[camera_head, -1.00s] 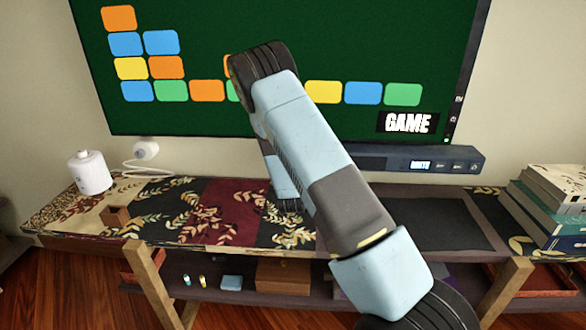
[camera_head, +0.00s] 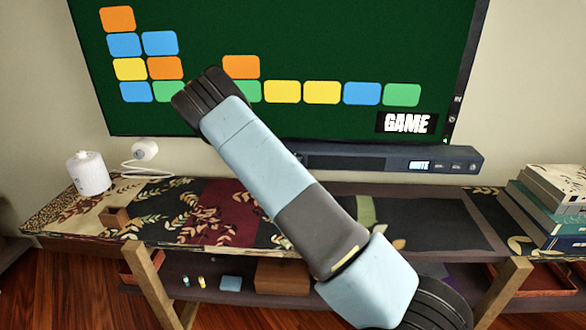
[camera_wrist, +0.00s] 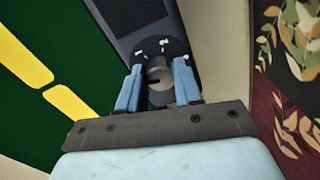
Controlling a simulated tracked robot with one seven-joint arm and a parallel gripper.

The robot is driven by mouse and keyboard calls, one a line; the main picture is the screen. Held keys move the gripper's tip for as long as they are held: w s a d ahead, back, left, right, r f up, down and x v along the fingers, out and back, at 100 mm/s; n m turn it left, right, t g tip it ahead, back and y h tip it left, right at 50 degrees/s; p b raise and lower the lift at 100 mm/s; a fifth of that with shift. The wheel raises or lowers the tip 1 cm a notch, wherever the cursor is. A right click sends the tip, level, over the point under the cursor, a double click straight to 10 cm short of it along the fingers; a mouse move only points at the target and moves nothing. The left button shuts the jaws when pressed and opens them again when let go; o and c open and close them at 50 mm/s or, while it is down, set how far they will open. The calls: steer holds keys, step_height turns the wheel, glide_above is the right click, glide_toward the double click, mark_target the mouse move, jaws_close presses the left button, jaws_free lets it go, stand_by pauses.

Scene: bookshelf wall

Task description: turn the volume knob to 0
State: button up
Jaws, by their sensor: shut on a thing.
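The volume knob (camera_wrist: 159,76) is a round grey knob on a dark plate with white marks, on the end of the black soundbar (camera_wrist: 136,22). My gripper (camera_wrist: 157,68) is shut on it, with one blue finger on each side. In the head view the soundbar (camera_head: 385,160) is mounted under the screen, and its lit display (camera_head: 419,165) appears to read MUTE. My arm crosses in front of the soundbar's left part there, and the knob and my fingers are hidden behind it.
The green screen (camera_head: 300,45) hangs just above the soundbar. Below is a console table (camera_head: 235,212) with patterned cloth. A white canister (camera_head: 88,173) and a small wooden block (camera_head: 115,217) are at its left, stacked books (camera_head: 550,207) at its right.

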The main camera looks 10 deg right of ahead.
steer(key=shift+a+f+n, duration=0.15)
steer(key=shift+a+n, duration=0.05)
steer(key=shift+n, duration=0.45)
steer(key=shift+a+f+n, duration=0.1)
steer(key=shift+a+n, duration=0.05)
steer(key=shift+n, duration=0.5)
steer(key=o, duration=1)
steer(key=shift+d+r, duration=0.1)
steer(key=shift+d, duration=0.05)
steer(key=shift+o, duration=0.2)
steer(key=v, duration=1.3)
steer(key=shift+s, duration=0.35)
